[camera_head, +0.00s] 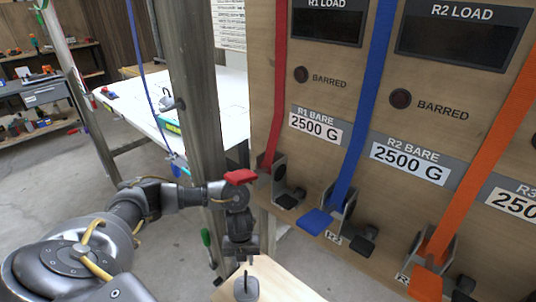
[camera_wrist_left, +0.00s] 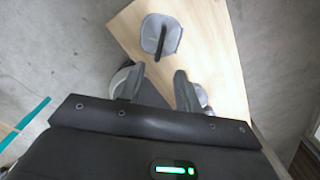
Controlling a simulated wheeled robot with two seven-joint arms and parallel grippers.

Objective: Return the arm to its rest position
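My left arm comes in from the left in the head view and bends down at the wrist. My left gripper (camera_head: 240,262) points down above a light wooden board (camera_head: 275,284). In the left wrist view the two fingers of my left gripper (camera_wrist_left: 157,76) stand apart with nothing held between them. A grey weight (camera_head: 246,289) with a dark handle sits on the board, just beyond the fingertips. The grey weight (camera_wrist_left: 161,36) shows clear of the fingers in the left wrist view. My right gripper is in neither view.
A wooden panel (camera_head: 276,130) with red (camera_head: 281,75), blue (camera_head: 368,105) and orange (camera_head: 490,130) straps through cleats stands at right. A grey post (camera_head: 190,80) rises close behind my left arm. A white table (camera_head: 232,100) stands behind it. Open floor lies at left.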

